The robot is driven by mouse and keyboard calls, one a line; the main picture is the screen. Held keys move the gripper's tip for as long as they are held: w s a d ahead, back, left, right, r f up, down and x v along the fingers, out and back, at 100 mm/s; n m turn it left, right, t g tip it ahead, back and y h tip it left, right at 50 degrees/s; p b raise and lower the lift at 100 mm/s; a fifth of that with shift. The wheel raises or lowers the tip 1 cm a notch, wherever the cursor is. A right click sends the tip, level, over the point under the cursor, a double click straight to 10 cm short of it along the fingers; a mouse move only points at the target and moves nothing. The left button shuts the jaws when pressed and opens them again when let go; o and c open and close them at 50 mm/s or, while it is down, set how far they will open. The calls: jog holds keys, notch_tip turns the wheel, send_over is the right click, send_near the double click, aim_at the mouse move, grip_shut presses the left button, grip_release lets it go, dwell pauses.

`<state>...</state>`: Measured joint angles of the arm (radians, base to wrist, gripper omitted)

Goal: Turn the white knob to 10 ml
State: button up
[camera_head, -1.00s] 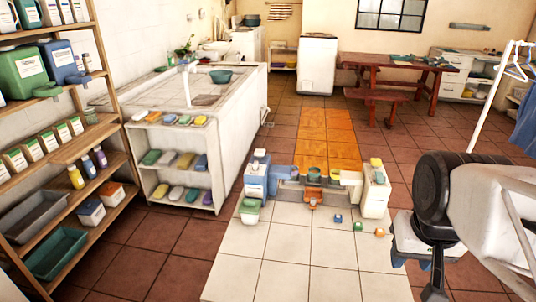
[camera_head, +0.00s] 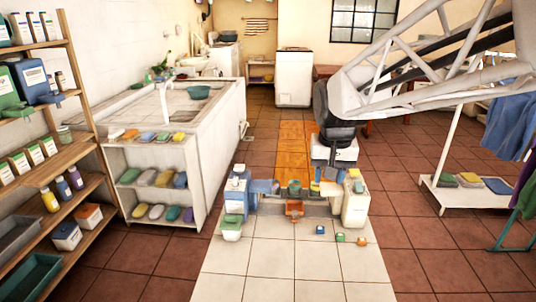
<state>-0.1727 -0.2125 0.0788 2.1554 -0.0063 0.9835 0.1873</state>
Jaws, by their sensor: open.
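A low grey dispensing station (camera_head: 268,203) stands on the pale tiled strip, with small green and orange cups (camera_head: 294,188) in its middle. A blue-and-white container (camera_head: 236,195) stands at its left end and a white container (camera_head: 355,205) at its right end. The white knob and any ml scale are too small to make out. My gripper (camera_head: 326,181) hangs from the black wrist just behind the right half of the station. Its fingers are small and partly lost against the station, open, with nothing seen between them. I cannot tell whether they touch anything.
Small coloured blocks (camera_head: 340,237) lie on the floor in front of the station. A white washbasin counter (camera_head: 165,160) and wooden shelves (camera_head: 75,170) stand left. A low white rack (camera_head: 455,195) stands right. The pale tiles in front are mostly clear.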

jog(key=w+a+f, duration=0.2)
jog(key=w+a, duration=0.4)
jog(key=w, duration=0.2)
jog(key=w+a+f, duration=0.2)
jog(key=w+a, duration=0.5)
jog(key=w, duration=0.1)
jog(key=g, duration=0.2)
send_over(235, 178)
notch_tip(235, 178, down, 9)
jog(key=shift+f, duration=3.9)
grip_shut()
